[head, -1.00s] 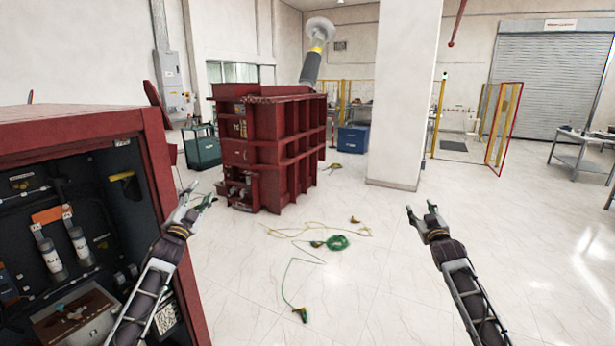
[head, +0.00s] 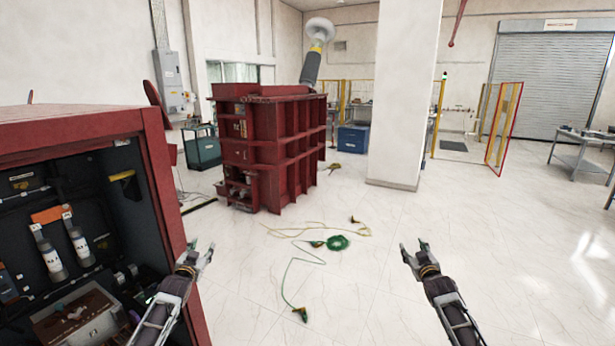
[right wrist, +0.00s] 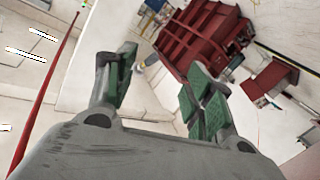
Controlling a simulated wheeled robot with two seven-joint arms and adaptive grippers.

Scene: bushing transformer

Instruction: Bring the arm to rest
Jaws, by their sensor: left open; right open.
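My left gripper (head: 201,256) is open and empty in the head view, just right of the open red cabinet's edge. My right gripper (head: 412,251) is open and empty over the pale floor, right of the green cable. In the right wrist view, the right gripper's two green-padded fingers (right wrist: 160,92) stand apart with nothing between them. Both arms reach up from the bottom of the head view.
The open red cabinet (head: 160,160) fills the left, close to my left arm. The red transformer tank (head: 285,155) stands ahead; it also shows in the right wrist view (right wrist: 200,35). Green cable (head: 337,242) lies on the floor. A white pillar (head: 402,100) stands behind.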

